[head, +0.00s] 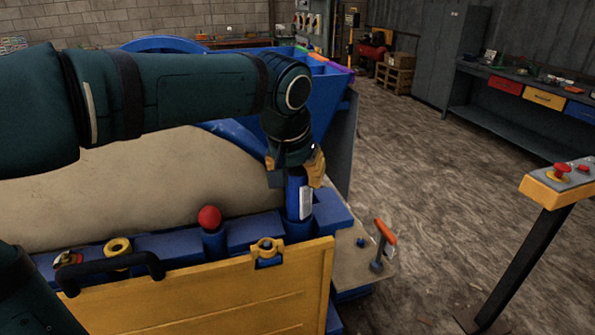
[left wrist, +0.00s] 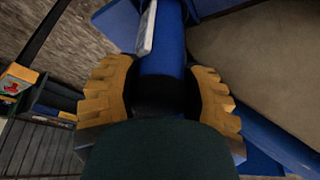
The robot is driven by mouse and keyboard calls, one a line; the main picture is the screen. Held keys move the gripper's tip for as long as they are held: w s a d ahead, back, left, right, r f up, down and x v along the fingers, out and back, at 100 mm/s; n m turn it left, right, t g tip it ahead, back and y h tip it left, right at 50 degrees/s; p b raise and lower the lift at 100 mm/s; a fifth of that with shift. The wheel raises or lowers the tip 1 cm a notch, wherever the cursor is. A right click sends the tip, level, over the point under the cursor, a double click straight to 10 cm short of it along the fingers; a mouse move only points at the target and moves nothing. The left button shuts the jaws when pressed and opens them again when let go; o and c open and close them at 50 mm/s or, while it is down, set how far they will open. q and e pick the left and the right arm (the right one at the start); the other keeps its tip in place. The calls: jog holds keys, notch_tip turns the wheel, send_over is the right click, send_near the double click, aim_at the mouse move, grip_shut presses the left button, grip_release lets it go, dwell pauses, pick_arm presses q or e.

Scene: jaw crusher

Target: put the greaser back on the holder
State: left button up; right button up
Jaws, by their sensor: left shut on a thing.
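The greaser (head: 293,196) is a blue cylinder with a white label, upright or nearly so at the right end of the blue rail. My left gripper (head: 296,170), with yellow fingers, is shut on its upper part from above. In the left wrist view the greaser (left wrist: 165,60) lies between the two yellow fingers of this gripper (left wrist: 162,88). What looks like the holder, a round blue cup (head: 299,231), is at the greaser's lower end. I cannot tell whether the greaser sits inside it or just above it. My right gripper is not in view.
A red ball knob (head: 209,217) and a yellow ring (head: 117,247) are on the rail to the left. A yellow panel (head: 210,300) stands in front. An orange-handled lever (head: 384,234) is at right, with a red-button post (head: 560,178) farther right. Open floor lies between.

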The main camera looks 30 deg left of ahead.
pick_arm(q)
jog(key=o, duration=1.4)
jog(key=shift+f, duration=0.1)
